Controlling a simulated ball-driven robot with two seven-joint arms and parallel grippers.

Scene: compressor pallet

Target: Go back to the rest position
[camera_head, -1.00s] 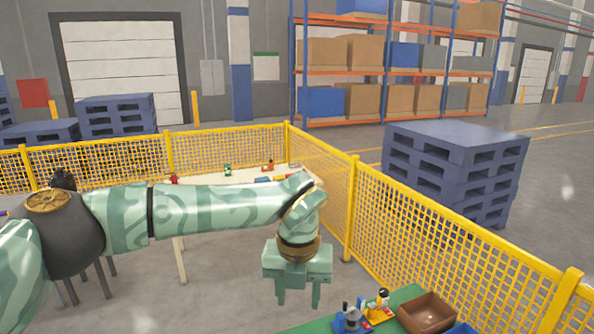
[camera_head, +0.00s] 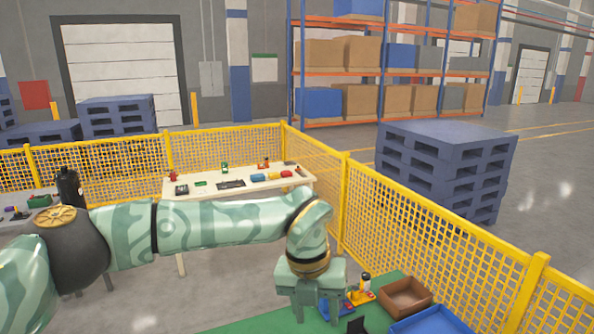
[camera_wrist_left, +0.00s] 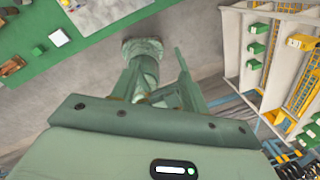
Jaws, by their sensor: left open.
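My left arm reaches across the head view from the left. Its gripper (camera_head: 318,305) points down at the lower middle, open, with nothing seen between its fingers. From this view it overlaps the green table (camera_head: 250,326); the height between them cannot be told. In the left wrist view, a finger of the gripper stands out over the grey floor, and the green table (camera_wrist_left: 95,45) is at the upper left. My right gripper is not in view.
A brown tray (camera_head: 405,297) and a blue tray (camera_head: 432,322) stand on the green table, near small blue and yellow parts (camera_head: 361,293). A cream table (camera_head: 215,192) with small parts stands behind my arm. A yellow mesh fence (camera_head: 430,225) runs along the right and back.

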